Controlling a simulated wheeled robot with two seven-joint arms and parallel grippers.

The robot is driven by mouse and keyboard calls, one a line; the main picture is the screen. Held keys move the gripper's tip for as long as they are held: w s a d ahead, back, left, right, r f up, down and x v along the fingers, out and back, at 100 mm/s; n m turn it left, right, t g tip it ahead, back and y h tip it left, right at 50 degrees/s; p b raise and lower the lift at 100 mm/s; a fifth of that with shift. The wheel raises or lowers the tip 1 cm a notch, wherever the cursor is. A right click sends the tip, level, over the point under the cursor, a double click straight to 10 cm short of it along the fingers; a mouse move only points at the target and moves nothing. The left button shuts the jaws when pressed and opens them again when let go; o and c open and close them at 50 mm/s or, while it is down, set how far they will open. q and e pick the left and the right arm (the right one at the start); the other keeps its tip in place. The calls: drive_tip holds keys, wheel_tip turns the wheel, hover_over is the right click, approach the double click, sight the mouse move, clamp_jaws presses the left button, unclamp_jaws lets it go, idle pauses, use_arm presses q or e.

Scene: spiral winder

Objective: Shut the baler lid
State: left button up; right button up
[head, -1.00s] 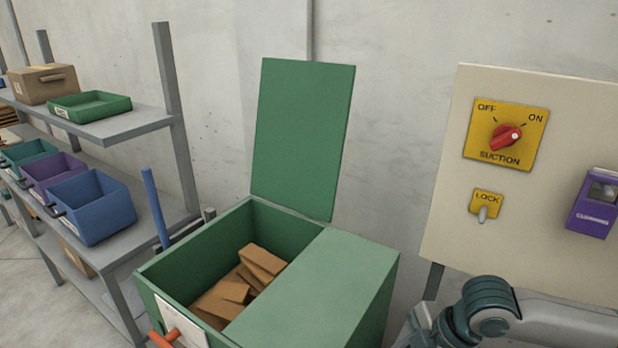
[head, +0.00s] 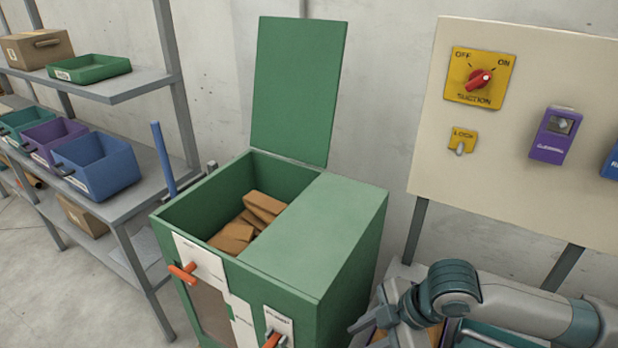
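The green baler (head: 330,222) stands in the middle of the head view. Its lid (head: 297,92) is up, standing nearly upright at the back against the wall. The left part of its top is open, with several brown cardboard pieces (head: 248,222) inside. My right gripper (head: 370,332) is low at the right of the baler, below and well away from the lid. It is small and partly cut off, so I cannot tell whether it is open. My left gripper is out of view.
A shelf rack with a blue bin (head: 98,168) and other bins stands at the left, near a blue post (head: 164,160). A control panel (head: 425,135) is at the right. Orange handles (head: 183,272) stick out from the baler's front.

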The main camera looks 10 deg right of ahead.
drive_tip(key=s+a+f+m+t, duration=0.2)
drive_tip(key=s+a+f+m, duration=0.1)
drive_tip(key=a+f+m, duration=0.3)
drive_tip(key=s+d+f+m+g+h, duration=0.1)
drive_tip(key=s+d+f+m+h, duration=0.1)
drive_tip(key=s+d+f+m, duration=0.3)
drive_tip(key=s+d+f+m+h, duration=0.2)
drive_tip(key=s+d+f+m, duration=0.15)
drive_tip(key=s+f, duration=0.3)
wheel_tip(320, 180, down, 26)
drive_tip(key=s+a+g, duration=0.1)
drive_tip(key=s, duration=0.1)
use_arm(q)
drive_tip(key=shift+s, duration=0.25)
use_arm(e)
drive_tip(key=s+d+f, duration=0.1)
drive_tip(key=s+f, duration=1.2)
drive_tip(key=f, duration=0.3)
drive_tip(key=shift+s+d+f+h, duration=0.3)
drive_tip(key=shift+s+d+f, duration=0.05)
drive_tip(key=shift+d+f, duration=0.05)
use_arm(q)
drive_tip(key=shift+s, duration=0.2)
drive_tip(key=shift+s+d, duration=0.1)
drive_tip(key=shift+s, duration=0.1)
use_arm(e)
drive_tip(key=shift+s, duration=0.1)
